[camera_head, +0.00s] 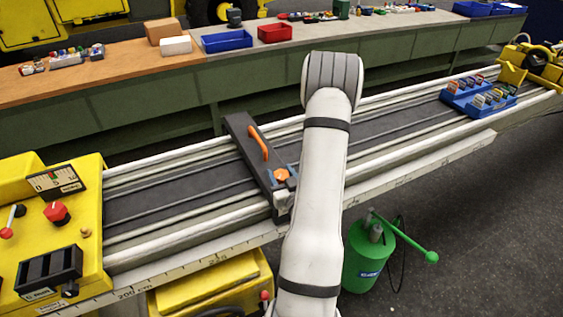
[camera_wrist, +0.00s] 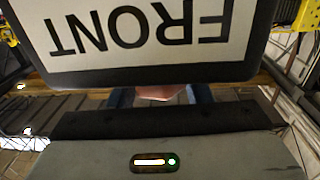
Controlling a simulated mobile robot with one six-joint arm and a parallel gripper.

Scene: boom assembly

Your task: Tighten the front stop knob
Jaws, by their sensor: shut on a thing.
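The front stop (camera_head: 243,140) is a dark bar lying across the rail bed, with an orange handle (camera_head: 258,142) on top. An orange knob (camera_head: 281,174) sits at its near end. My gripper (camera_head: 281,178) has its blue fingers at either side of this knob and is shut on it. In the wrist view an upside-down FRONT label plate (camera_wrist: 140,30) fills the top. Below the plate a sliver of the knob (camera_wrist: 165,97) shows between my blue fingertips (camera_wrist: 160,97). The plate hides most of the knob, so its turn cannot be read.
A yellow control box (camera_head: 80,215) stands at the left end of the bed. A blue tray (camera_head: 462,102) with coloured pieces lies on the bed at right. A green canister (camera_head: 362,262) stands on the floor in front. The bed right of the stop is partly hidden by my arm.

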